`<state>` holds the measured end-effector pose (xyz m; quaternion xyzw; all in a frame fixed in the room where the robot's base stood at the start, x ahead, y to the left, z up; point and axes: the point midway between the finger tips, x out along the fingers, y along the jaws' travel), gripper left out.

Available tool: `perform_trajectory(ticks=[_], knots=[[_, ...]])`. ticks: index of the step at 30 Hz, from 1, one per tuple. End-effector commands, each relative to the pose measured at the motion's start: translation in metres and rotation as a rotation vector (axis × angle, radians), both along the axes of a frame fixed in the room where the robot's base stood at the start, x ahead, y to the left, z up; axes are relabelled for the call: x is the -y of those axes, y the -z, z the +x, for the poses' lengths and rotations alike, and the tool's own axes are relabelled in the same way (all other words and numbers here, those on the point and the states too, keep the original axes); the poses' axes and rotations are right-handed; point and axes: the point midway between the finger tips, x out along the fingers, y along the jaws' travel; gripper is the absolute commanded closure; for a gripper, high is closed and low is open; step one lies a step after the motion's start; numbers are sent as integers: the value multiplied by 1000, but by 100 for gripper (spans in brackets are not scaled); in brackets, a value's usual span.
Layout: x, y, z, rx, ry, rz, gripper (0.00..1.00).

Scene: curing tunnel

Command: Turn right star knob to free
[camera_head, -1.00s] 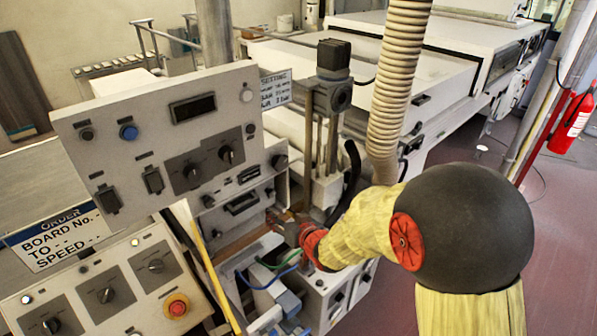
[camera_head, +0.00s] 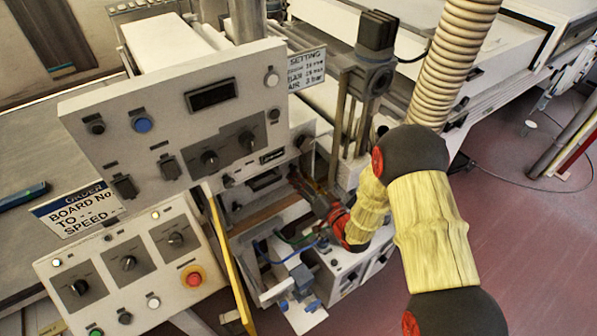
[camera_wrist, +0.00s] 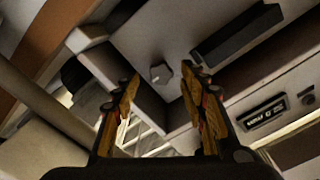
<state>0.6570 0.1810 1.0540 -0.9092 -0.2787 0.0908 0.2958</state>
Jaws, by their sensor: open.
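A small grey star knob (camera_wrist: 161,74) sits on a pale panel in the wrist view, next to a dark bar handle (camera_wrist: 236,34). My gripper (camera_wrist: 160,84) is open, with one orange-and-black finger to each side of the knob's line. The knob appears slightly beyond the fingertips, and I see no contact. In the head view my gripper (camera_head: 297,178) is at the right end of the lower panel, right of its dark handle (camera_head: 264,180). The knob there is hidden or too small to make out behind my gripper.
A counter display (camera_wrist: 264,112) is on the neighbouring housing. A big control panel (camera_head: 180,190) overhangs at left. A yellow bar (camera_head: 228,265), a black-topped post unit (camera_head: 370,75) and a ribbed hose (camera_head: 450,70) stand near my arm.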

Motion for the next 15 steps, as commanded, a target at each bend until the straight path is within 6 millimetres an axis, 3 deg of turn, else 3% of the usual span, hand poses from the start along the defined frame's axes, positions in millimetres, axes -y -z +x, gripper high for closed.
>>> perform_trajectory(ticks=[6,15], knots=[[-13,0,19,0,0,0,57],[-15,0,22,0,1,0,57]])
